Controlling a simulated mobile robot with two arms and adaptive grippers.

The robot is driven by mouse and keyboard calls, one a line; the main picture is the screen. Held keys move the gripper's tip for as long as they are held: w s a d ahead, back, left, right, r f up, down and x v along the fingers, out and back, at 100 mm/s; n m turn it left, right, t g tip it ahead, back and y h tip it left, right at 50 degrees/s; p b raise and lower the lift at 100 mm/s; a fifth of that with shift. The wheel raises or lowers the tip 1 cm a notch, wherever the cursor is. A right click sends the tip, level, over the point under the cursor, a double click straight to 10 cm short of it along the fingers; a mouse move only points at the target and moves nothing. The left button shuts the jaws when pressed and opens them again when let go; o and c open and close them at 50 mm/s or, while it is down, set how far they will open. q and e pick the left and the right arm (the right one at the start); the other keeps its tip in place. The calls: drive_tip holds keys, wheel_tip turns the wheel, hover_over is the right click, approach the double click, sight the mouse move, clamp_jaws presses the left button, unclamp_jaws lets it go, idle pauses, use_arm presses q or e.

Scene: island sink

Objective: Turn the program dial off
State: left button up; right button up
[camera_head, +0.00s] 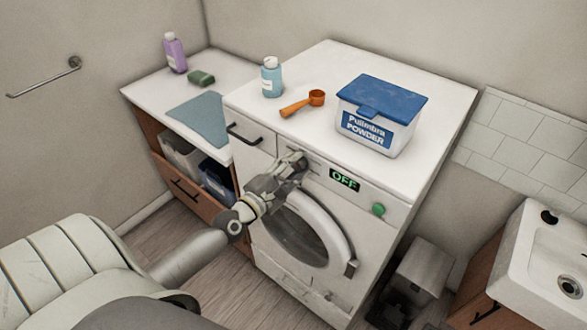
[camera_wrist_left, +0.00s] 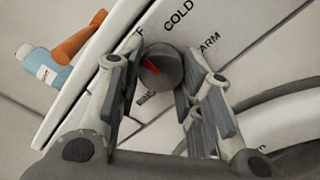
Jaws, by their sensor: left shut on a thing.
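The program dial (camera_wrist_left: 160,70) is a dark grey round knob with a red mark on the washing machine's (camera_head: 262,150) front panel. In the left wrist view it sits between the fingers of my left gripper (camera_wrist_left: 158,82), which is shut on it. The red mark is slanted. Labels COLD and partly hidden WARM, RINSE and one ending in F surround the dial. In the head view my left gripper (camera_head: 298,162) is at the panel and hides the dial. The display (camera_head: 344,180) reads OFF in green. My right gripper is not in view.
A green button (camera_head: 378,209) sits right of the display, above the round door (camera_head: 345,240). On top stand a blue-lidded powder box (camera_head: 377,112), an orange scoop (camera_head: 302,103) and a light-blue bottle (camera_head: 271,77). A sink (camera_head: 545,270) is at the right.

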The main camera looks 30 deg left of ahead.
use_arm(q)
drive_tip(key=shift+d+f+n, duration=0.1)
drive_tip(key=shift+n, duration=0.2)
idle(0.4)
drive_tip(key=o, duration=1)
drive_tip(key=shift+o, duration=0.2)
drive_tip(key=s+a, duration=0.1)
drive_tip(key=s, duration=1.1)
